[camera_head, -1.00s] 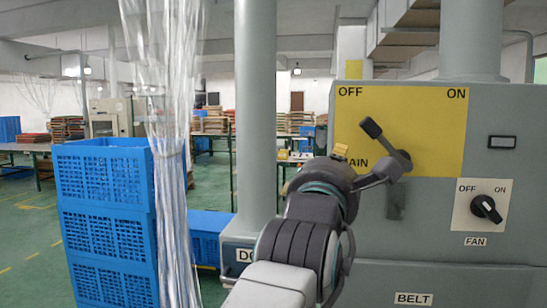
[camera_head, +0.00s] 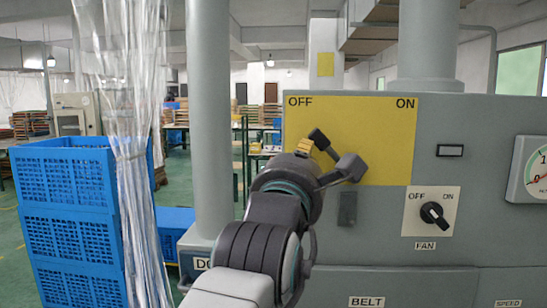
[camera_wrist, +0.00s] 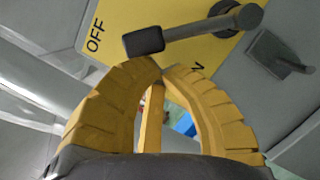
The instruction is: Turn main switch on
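The main switch is a dark lever (camera_head: 320,139) on a yellow plate (camera_head: 385,135) marked OFF at left and ON at right. The lever leans up and left, toward OFF. My gripper (camera_head: 307,146) has yellow fingers and is just left of the handle in the head view. In the wrist view its fingertips (camera_wrist: 163,72) meet, with nothing between them, just below the handle. I see no clear contact.
The grey cabinet carries a FAN knob (camera_head: 434,214), a gauge (camera_head: 535,170) and a small grey bracket (camera_head: 347,208) under the plate. At left stand blue crates (camera_head: 75,215), a clear plastic curtain (camera_head: 128,150) and a grey column (camera_head: 209,120).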

